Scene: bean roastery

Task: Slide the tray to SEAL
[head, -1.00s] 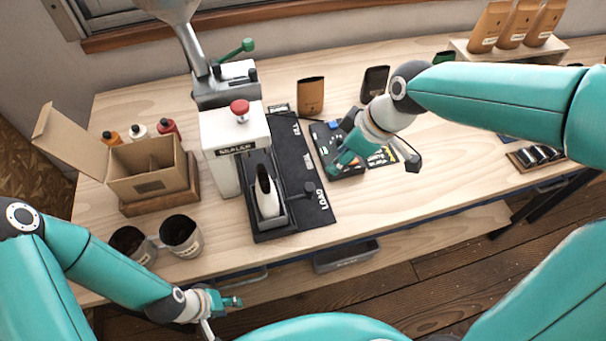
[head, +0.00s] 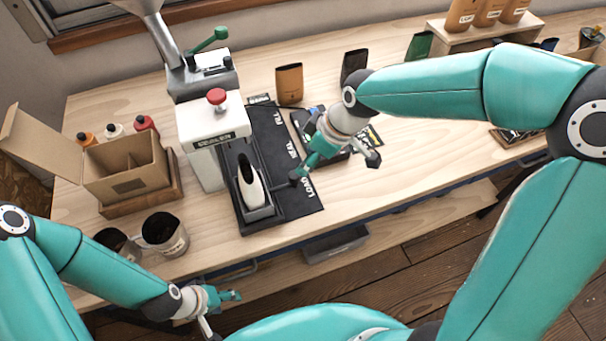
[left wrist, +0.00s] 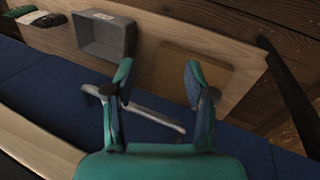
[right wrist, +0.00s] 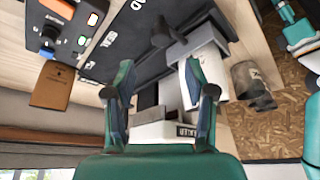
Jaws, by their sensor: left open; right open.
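The dark tray (head: 259,213) sits on the black track mat (head: 297,206) beside the LOAD mark, holding an upright white pouch (head: 248,181). Its dark knob handle shows in the right wrist view (right wrist: 163,33), beyond the fingertips. The SEAL mark (head: 294,150) is farther back along the mat. My right gripper (head: 303,171) is open and empty, close to the knob on its right side; I cannot tell whether they touch. In the right wrist view its fingers (right wrist: 158,75) are apart. My left gripper (head: 234,296) is open and empty, low in front of the table.
The white sealer (head: 212,128) with a red button stands left of the track. A control box (head: 305,122) lies right of the mat, partly under my right arm. Cups (head: 165,233) and an open carton (head: 125,168) are at left. A brown pouch (head: 289,84) stands behind.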

